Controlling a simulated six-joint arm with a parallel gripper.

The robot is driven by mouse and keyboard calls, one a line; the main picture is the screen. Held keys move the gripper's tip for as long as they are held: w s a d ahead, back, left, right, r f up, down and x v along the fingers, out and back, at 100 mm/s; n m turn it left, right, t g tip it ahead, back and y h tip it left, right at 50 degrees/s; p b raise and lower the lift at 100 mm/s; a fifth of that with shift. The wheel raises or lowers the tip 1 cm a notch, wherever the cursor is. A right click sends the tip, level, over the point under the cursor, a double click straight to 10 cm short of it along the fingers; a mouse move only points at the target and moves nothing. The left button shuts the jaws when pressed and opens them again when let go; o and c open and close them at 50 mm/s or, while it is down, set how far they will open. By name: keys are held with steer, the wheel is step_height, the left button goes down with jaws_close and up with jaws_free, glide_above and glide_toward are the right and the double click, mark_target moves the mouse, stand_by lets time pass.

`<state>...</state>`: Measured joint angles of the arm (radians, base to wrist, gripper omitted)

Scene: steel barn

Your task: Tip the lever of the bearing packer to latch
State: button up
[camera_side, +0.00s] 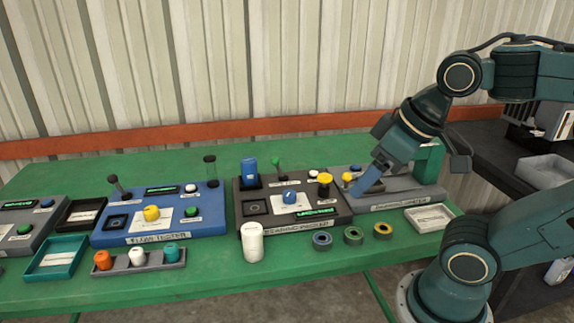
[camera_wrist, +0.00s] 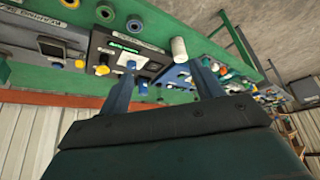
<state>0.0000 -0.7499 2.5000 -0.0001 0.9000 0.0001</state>
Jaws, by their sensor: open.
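The bearing packer (camera_side: 292,222) is a dark grey station in the middle of the green bench, with a lit green display. It also shows upside down in the wrist view (camera_wrist: 119,44). Its lever (camera_side: 276,163) appears to be the thin stem with a green knob at the back, standing nearly upright with a slight lean left. I cannot make the lever out clearly in the wrist view. My gripper (camera_side: 366,185) is open and empty, over the grey station to the right of the packer, apart from the lever. Its two blue fingers also show in the wrist view (camera_wrist: 162,68).
The packer also bears a blue cup (camera_side: 250,168), a blue knob (camera_side: 290,197) and a yellow knob (camera_side: 325,182). A white jar (camera_side: 252,242) and several rings (camera_side: 353,236) stand in front. A blue station (camera_side: 160,228) is left; a grey station (camera_side: 402,200) is right.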

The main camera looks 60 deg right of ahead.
steer(key=c, duration=0.6)
steer(key=shift+w+d+r, duration=0.25)
steer(key=shift+w+r, duration=0.05)
steer(key=shift+w, duration=0.25)
steer(key=c, duration=0.7)
steer(key=w+d+r, duration=0.1)
steer(key=w, duration=0.2)
steer(key=w+d+r+m+h, duration=0.1)
steer(key=w, duration=0.2)
steer(key=w+d+r+m, duration=0.1)
steer(key=w, duration=0.2)
steer(key=shift+w+d+g+h, duration=0.2)
steer(key=shift+d+g+h, duration=0.15)
steer(key=shift+g+h, duration=0.05)
jaws_close()
steer(key=w+d+m+g+h, duration=0.1)
steer(key=w+d+m+h, duration=0.15)
steer(key=w, duration=0.85)
steer(key=w+d+f+m+g+h, duration=0.3)
steer(key=w+d+f, duration=0.1)
steer(key=w+f, duration=0.8)
steer(key=shift+w+m, duration=0.35)
steer(key=shift+w, duration=0.9)
